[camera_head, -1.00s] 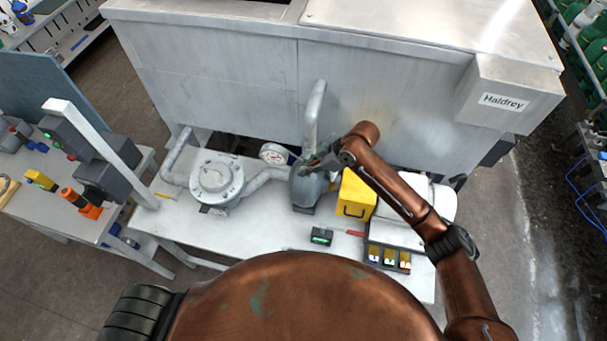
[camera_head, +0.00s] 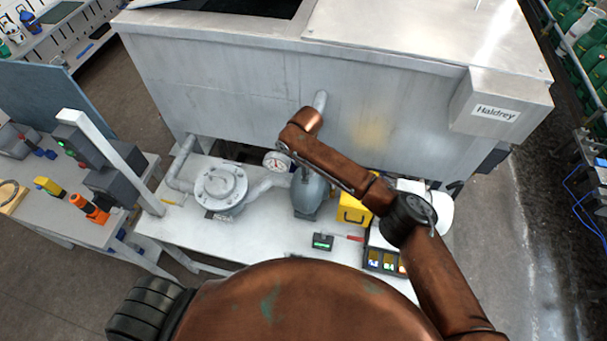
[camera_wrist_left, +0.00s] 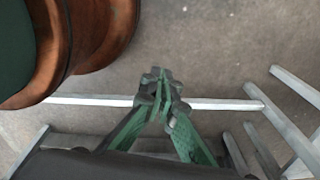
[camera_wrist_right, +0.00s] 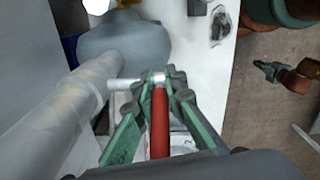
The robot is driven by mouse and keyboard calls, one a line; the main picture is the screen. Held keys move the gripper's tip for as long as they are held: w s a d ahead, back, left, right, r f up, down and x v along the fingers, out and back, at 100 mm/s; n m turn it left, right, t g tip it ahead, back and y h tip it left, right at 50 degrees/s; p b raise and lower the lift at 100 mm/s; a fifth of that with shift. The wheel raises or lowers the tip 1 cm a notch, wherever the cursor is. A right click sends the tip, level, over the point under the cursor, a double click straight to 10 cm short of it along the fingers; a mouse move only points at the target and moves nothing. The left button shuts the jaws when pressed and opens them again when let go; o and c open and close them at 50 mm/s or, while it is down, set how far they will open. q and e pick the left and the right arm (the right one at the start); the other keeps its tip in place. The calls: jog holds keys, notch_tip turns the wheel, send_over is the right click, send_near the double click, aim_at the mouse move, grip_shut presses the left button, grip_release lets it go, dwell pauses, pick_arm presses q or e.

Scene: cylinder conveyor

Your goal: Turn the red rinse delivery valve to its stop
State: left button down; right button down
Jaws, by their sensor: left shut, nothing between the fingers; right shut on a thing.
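The red valve handle (camera_wrist_right: 160,122) shows in the right wrist view as a straight red bar with a pale metal end. It lies between the fingers of my right gripper (camera_wrist_right: 158,82), which is shut on it. A short pale stem lies beside the bar's end, close to a thick grey pipe. In the head view my right gripper (camera_head: 287,150) is near the gauge, above the grey pump, and my copper wrist hides the handle and part of the upright pipe. In the left wrist view my left gripper (camera_wrist_left: 160,85) is shut and empty above the floor.
The grey pump (camera_head: 309,194), round pressure gauge (camera_head: 277,162) and flanged grey housing (camera_head: 220,185) crowd the bench. A yellow box (camera_head: 352,210) stands right of the pump. The large metal tank (camera_head: 220,85) rises behind. The front left of the bench is clear.

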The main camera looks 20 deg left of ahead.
jog(key=c, duration=2.4)
grip_release()
jog(key=o, duration=0.4)
jog(key=shift+a, duration=0.1)
jog(key=shift+o, duration=0.2)
jog(key=shift+r, duration=0.55)
pick_arm(q)
jog(key=shift+w+r, duration=0.1)
jog(key=shift+w, duration=1)
pick_arm(e)
notch_tip(320, 180, up, 11)
jog(key=shift+f, duration=0.1)
